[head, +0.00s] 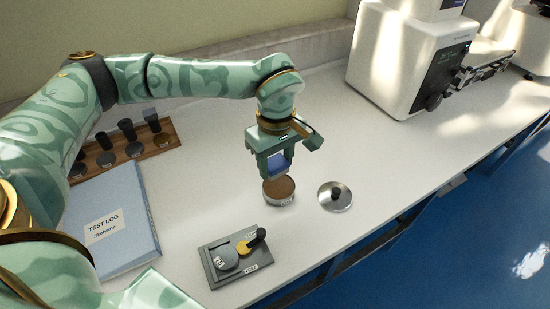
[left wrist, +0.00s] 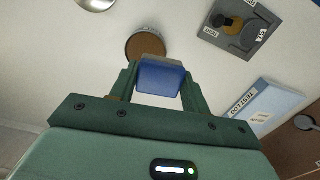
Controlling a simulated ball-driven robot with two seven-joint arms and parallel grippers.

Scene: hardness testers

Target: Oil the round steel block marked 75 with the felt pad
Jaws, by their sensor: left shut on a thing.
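My left gripper (head: 277,166) is shut on a blue block (head: 278,162), which I take to be the felt pad's holder; in the left wrist view the blue block (left wrist: 160,80) has a greyish far edge. It is just above an open round tin (head: 279,191) with a brown inside; I cannot tell if they touch. The tin also shows in the left wrist view (left wrist: 146,46). My right gripper is not in view.
A yellow piece with a black knob (head: 257,237) sits in the tray. A metal lid (head: 335,196) lies right of the tin. A blue test log (head: 120,238) and a wooden rack (head: 163,144) of several knobbed pieces are at left. A white tester (head: 395,70) stands at the back.

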